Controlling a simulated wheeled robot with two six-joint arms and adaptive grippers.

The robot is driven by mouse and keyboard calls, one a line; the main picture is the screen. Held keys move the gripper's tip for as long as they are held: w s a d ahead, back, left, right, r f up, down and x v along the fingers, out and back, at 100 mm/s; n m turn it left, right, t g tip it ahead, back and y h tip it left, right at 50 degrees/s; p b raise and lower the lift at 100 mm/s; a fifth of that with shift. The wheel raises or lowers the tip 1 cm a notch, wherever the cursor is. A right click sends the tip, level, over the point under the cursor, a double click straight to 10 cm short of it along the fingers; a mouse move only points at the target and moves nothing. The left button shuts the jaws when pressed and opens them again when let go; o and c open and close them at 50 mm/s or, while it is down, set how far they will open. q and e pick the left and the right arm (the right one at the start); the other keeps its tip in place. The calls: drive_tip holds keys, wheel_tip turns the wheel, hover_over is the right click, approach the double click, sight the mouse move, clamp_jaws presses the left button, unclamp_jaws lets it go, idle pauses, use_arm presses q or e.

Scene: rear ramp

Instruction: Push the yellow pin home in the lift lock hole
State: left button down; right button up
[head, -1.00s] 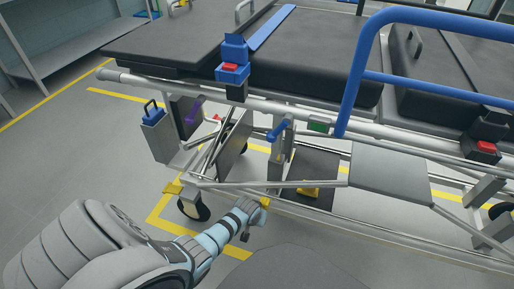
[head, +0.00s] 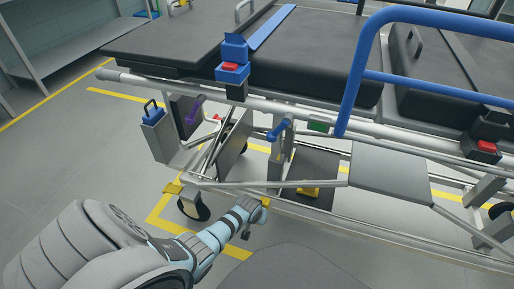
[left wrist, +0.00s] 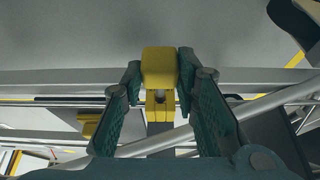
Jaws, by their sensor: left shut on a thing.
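The yellow pin (left wrist: 160,62) shows in the left wrist view as a blocky yellow head between my left gripper's fingertips (left wrist: 157,76). The fingers are shut on its sides. Below the head are narrower yellow parts with a small grey piece between them, close to the stretcher's lower rail (left wrist: 270,75). In the head view my left gripper (head: 259,206) is low beside the stretcher frame, with the yellow pin (head: 265,201) at its tip. The lock hole itself is hidden, and I cannot tell how deep the pin sits. My right gripper is not in view.
The stretcher (head: 310,60) fills the centre and right, with a blue side rail (head: 350,85) above. A yellow pedal (head: 308,193) and a wheel (head: 194,209) are near the frame's base. A shelf (head: 70,50) stands at the back left. The floor at left is clear.

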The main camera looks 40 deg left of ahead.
use_arm(q)
drive_tip(key=shift+w+a+b, duration=0.3)
drive_tip(key=shift+w+b, duration=0.2)
drive_tip(key=shift+w, duration=0.3)
drive_tip(key=shift+w+a+b, duration=0.25)
drive_tip(key=shift+w+b, duration=0.25)
drive_tip(key=shift+w, duration=0.25)
drive_tip(key=c, duration=1.2)
unclamp_jaws()
drive_tip(key=v, duration=1.2)
